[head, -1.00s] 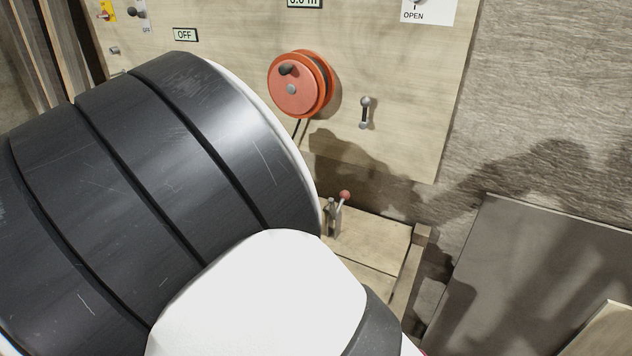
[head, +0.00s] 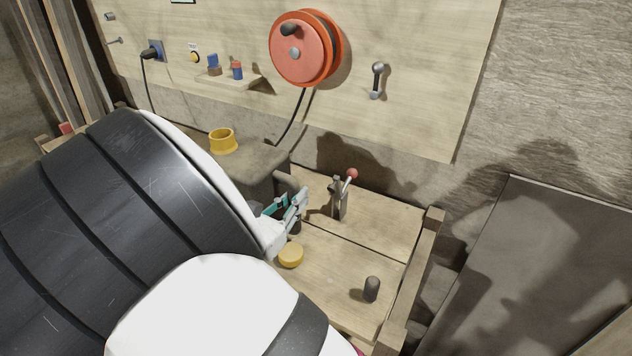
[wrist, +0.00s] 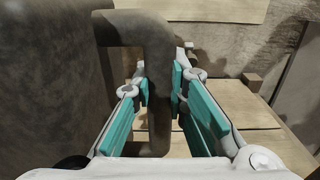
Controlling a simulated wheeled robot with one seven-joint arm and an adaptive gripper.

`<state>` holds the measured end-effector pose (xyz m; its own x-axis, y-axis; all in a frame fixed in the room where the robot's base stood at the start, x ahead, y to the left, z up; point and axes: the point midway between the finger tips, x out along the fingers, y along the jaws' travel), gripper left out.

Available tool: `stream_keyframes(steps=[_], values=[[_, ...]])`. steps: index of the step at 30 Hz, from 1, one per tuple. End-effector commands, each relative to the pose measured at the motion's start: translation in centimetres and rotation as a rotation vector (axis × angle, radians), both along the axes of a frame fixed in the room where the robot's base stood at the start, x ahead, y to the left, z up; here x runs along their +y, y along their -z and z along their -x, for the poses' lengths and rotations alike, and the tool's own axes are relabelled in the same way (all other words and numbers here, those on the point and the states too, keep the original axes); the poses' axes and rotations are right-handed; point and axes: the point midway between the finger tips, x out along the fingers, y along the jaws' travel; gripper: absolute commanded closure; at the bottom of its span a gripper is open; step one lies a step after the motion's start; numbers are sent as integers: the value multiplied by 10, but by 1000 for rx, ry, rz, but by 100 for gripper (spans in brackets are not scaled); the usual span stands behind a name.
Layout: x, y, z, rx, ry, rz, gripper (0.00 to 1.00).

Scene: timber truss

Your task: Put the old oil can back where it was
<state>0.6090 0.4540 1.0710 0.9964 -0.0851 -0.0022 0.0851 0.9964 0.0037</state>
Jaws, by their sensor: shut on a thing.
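The old oil can (head: 258,163) is a big dull grey-brown body with a yellow ring-shaped neck (head: 223,140) on top, at the bench's back left in the head view. My arm hides its lower part, so I cannot tell whether it rests on the bench. In the wrist view the can (wrist: 55,80) fills the left, and its thick bent handle (wrist: 158,75) runs down between my fingers. My gripper (head: 294,207), with teal pads, is shut on this handle; it also shows in the wrist view (wrist: 160,92).
On the wooden bench (head: 335,275) are a red-knobbed lever clamp (head: 341,195), a yellow disc (head: 291,256) and a dark upright peg (head: 371,289). The board behind carries an orange reel (head: 305,48), a crank handle (head: 377,80) and a small shelf (head: 232,80).

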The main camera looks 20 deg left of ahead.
Motion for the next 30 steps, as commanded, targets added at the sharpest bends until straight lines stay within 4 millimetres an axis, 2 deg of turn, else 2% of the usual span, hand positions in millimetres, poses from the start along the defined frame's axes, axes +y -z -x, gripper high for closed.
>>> stream_keyframes(steps=[8, 9, 11, 22, 26, 30], values=[[1, 2, 0, -1, -1, -2, 100], [0, 2, 1, 1, -1, 0, 77], [0, 2, 1, 1, -1, 0, 66], [0, -3, 1, 0, 0, -1, 66], [2, -3, 18, 2, -3, 1, 66], [5, -4, 47, 2, -3, 0, 66]])
